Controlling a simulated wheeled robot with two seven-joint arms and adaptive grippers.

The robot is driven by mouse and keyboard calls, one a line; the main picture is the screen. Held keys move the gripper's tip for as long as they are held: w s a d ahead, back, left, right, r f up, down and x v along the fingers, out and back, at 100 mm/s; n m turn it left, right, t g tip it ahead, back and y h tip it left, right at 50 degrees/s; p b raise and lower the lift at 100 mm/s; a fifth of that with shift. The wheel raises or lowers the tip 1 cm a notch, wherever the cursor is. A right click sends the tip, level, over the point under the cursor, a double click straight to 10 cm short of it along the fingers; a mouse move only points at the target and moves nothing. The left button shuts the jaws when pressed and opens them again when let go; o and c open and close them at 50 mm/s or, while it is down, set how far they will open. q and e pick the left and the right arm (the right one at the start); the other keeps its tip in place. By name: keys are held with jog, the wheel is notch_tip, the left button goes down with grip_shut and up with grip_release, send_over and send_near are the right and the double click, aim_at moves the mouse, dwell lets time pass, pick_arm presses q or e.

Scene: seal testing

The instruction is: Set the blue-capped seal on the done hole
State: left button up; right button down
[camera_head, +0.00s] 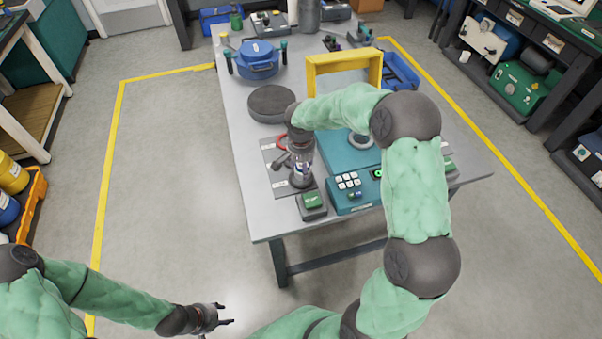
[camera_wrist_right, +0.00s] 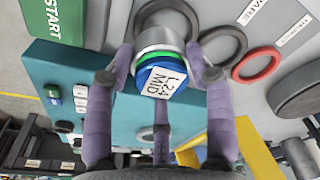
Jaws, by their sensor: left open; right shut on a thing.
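The blue-capped seal (camera_wrist_right: 165,83) shows in the right wrist view with a white label reading "L24 MID" on its cap and a silvery body beyond. My right gripper (camera_head: 301,174) is shut on it, with its purple fingers around the cap. In the head view, the seal is mostly hidden by the fingers, over the front of a grey mat (camera_head: 267,155) with white labels. I cannot tell which hole is the done hole, or whether the seal touches the mat. My left gripper (camera_head: 226,318) is open and empty, low in front of the table.
A red ring (camera_wrist_right: 257,63) and a dark ring (camera_wrist_right: 222,45) lie beside the seal. A green START button (camera_head: 313,200) and a teal test unit (camera_head: 345,206) stand close by. A yellow frame (camera_head: 345,63), dark disc (camera_head: 270,103) and blue pot (camera_head: 258,60) are farther back.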

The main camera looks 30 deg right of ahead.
aim_at(301, 171)
jog(key=shift+w+f, duration=0.5)
jog(key=shift+f, duration=0.1)
jog(key=shift+w+d+f+b, duration=0.15)
jog(key=shift+f+b, duration=0.6)
jog(key=shift+f, duration=0.85)
jog(key=shift+f, duration=0.2)
jog(key=shift+c, duration=2.2)
grip_release()
jog(key=shift+r, duration=0.15)
